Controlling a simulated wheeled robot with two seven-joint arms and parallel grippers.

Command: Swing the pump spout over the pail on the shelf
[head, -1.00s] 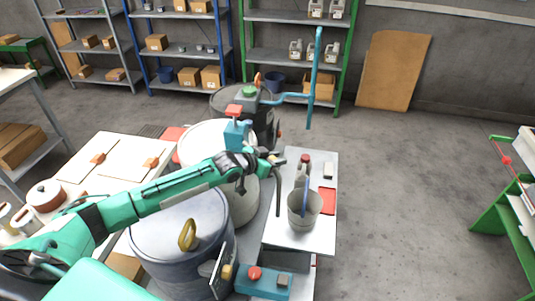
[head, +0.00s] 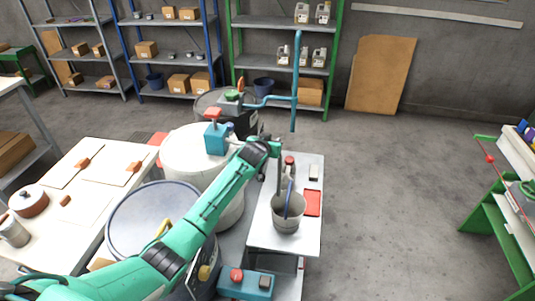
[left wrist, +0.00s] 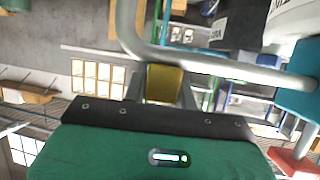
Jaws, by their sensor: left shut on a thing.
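The teal pump (head: 217,139) with a red top stands on the white drum (head: 182,150). Its grey spout runs right, and its dark downturned end (head: 279,175) shows past my gripper. In the left wrist view the spout (left wrist: 210,65) is a bent grey pipe crossing between my fingers. My left gripper (head: 266,149) is shut on the spout; it also shows in the left wrist view (left wrist: 165,80). The grey pail (head: 288,213) with a blue handle stands on the white shelf (head: 277,240). In the head view the spout's lower end overlaps the pail's back left rim; its exact height is unclear.
A dark drum (head: 225,99) behind carries another pump with a tall blue pipe (head: 294,90). A blue-lidded drum (head: 155,220) stands in front. A red tray (head: 312,203) and a red-capped bottle (head: 289,165) are by the pail.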

